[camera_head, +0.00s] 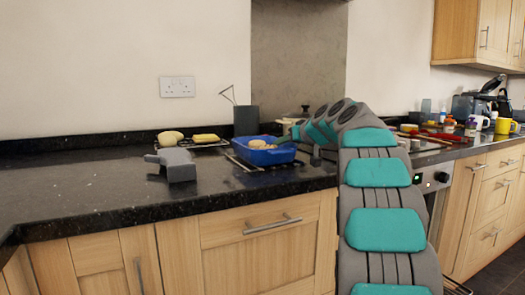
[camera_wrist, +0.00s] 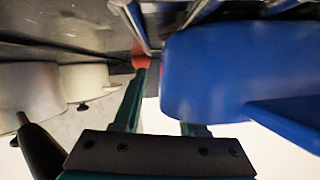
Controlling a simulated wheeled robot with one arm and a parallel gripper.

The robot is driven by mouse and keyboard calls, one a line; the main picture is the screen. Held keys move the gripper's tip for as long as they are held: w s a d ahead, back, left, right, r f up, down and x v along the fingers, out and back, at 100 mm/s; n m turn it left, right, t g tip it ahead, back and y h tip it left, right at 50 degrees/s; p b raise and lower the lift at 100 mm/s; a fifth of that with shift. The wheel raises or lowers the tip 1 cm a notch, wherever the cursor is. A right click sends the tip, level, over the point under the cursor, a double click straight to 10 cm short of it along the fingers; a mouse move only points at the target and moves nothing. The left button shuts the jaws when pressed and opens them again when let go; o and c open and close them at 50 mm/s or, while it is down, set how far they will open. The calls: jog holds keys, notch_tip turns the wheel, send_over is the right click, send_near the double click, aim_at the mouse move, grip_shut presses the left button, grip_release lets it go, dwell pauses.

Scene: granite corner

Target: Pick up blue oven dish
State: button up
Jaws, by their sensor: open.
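The blue oven dish (camera_head: 265,156) sits on a wire rack on the dark counter, with a tan, round food item (camera_head: 259,144) in it. In the wrist view the dish (camera_wrist: 240,75) fills the right side, very close. My gripper (camera_wrist: 158,98) is open at the dish's edge. One finger shows left of the dish; the other's tip is hidden by the dish. I cannot tell whether they touch. In the head view my arm reaches to the right end of the dish, and its bend partly covers the gripper there.
A grey block-like object (camera_head: 175,164) stands left of the dish. Behind are a rack with yellow food (camera_head: 206,138), a dark grey container (camera_head: 246,120) and a pot (camera_head: 296,117). Pale pots (camera_wrist: 85,82) show in the wrist view. The counter's left is clear.

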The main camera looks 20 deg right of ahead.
jog(key=shift+w+a+f, duration=0.1)
jog(key=shift+w, duration=0.2)
jog(key=shift+c, duration=0.3)
grip_shut()
dwell(0.9)
